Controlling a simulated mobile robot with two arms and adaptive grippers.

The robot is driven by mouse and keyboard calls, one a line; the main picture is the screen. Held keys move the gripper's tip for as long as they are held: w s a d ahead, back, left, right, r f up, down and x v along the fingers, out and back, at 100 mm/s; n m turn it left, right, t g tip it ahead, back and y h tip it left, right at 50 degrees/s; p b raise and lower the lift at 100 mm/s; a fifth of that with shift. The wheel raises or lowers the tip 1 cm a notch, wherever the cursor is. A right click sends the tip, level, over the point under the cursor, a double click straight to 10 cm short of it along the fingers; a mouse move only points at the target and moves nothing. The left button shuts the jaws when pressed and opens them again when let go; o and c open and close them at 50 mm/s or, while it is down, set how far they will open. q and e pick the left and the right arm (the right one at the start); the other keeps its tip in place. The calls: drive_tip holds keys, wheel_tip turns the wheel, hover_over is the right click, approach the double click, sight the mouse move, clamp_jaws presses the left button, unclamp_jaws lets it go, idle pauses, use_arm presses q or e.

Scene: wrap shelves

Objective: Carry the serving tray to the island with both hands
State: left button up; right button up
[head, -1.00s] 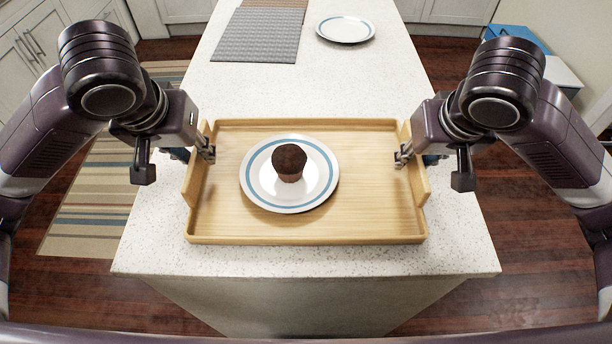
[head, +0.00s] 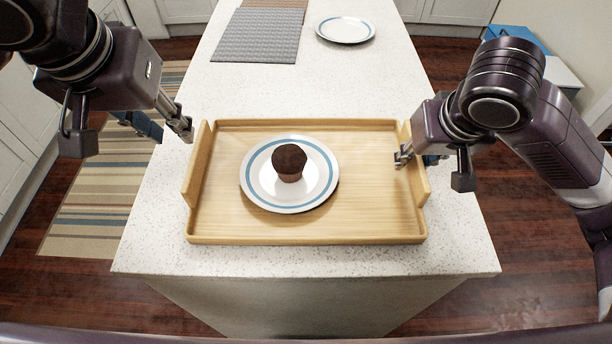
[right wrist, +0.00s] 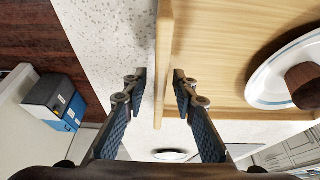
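The light wooden serving tray (head: 330,228) rests on the white speckled island top (head: 300,258). On it is a white plate with a blue ring (head: 264,188), bearing a chocolate muffin (head: 289,164). My left gripper (head: 168,124) is open and empty, above and left of the tray's left end wall, clear of it. My right gripper (head: 408,158) is at the tray's right end wall. In the right wrist view, its open fingers (right wrist: 160,88) straddle that wall (right wrist: 163,60), with a visible gap on the outer side.
A grey woven mat (head: 256,35) and a second plate (head: 345,30) lie at the island's far end. Bare counter lies between them and the tray.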

drive_tip(key=shift+s+r, duration=0.15)
drive_tip(key=shift+r, duration=0.5)
use_arm(q)
drive_tip(key=shift+s+r, duration=0.1)
drive_tip(key=shift+r, duration=0.15)
use_arm(e)
drive_tip(key=v, duration=1)
drive_tip(key=shift+s+r, duration=0.2)
drive_tip(key=shift+s, duration=0.1)
use_arm(q)
drive_tip(key=shift+r, duration=0.15)
use_arm(e)
drive_tip(key=shift+r, duration=0.15)
